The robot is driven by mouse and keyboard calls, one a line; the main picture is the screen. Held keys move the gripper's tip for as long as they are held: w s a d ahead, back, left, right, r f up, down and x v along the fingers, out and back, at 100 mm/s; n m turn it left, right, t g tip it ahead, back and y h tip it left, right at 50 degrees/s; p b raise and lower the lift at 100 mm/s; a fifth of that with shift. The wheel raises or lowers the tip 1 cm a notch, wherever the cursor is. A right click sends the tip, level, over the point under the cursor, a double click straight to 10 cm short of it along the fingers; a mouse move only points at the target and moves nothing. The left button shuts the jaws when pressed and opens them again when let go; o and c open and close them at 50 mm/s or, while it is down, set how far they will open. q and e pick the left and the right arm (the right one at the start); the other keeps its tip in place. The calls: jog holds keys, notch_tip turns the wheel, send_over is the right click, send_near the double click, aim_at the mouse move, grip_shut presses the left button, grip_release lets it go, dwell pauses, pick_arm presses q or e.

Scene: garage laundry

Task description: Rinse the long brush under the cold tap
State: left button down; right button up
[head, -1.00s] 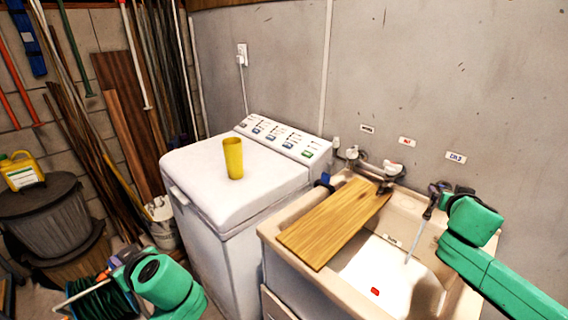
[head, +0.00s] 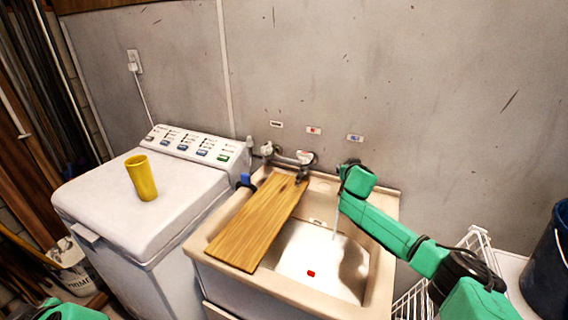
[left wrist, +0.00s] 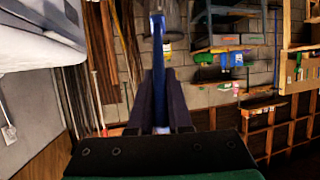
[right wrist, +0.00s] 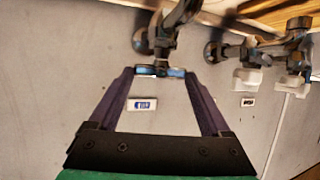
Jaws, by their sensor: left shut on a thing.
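My left gripper (left wrist: 160,100) is shut on a long blue thing (left wrist: 158,45), seen in the left wrist view and probably the long brush; its far end is not clear. In the head view that gripper is out of frame. My right gripper (right wrist: 158,74) is open, its fingers on either side of the cold tap's blue-marked handle (right wrist: 160,71), below the blue label (right wrist: 142,104). I cannot tell if they touch it. In the head view my right arm hides most of this tap.
A wooden board (head: 258,225) lies across the sink's left side. A small red thing (head: 311,273) is on the sink bottom. Other taps (head: 304,160) are on the wall. A yellow cup (head: 142,178) stands on the washing machine (head: 100,200). A dark bucket (head: 548,265) is at right.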

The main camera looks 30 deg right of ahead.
jog(key=c, duration=0.3)
jog(key=m+h+b, duration=0.1)
jog(key=m+g+h+b, duration=0.1)
jog(key=b, duration=0.1)
jog(key=m+g+h+b, duration=0.1)
jog(key=b, duration=0.1)
jog(key=shift+w+a+f, duration=0.3)
jog(key=shift+f, duration=0.05)
jog(key=shift+r+m+g, duration=0.2)
jog(key=shift+m+g, duration=0.1)
jog(key=shift+g, duration=0.1)
pick_arm(q)
notch_tip(320, 180, down, 5)
jog(key=shift+f, duration=0.1)
pick_arm(e)
jog(key=shift+s+r, duration=0.1)
jog(key=shift+r, duration=0.05)
jog(key=o, duration=1.2)
jog(key=shift+c, duration=0.2)
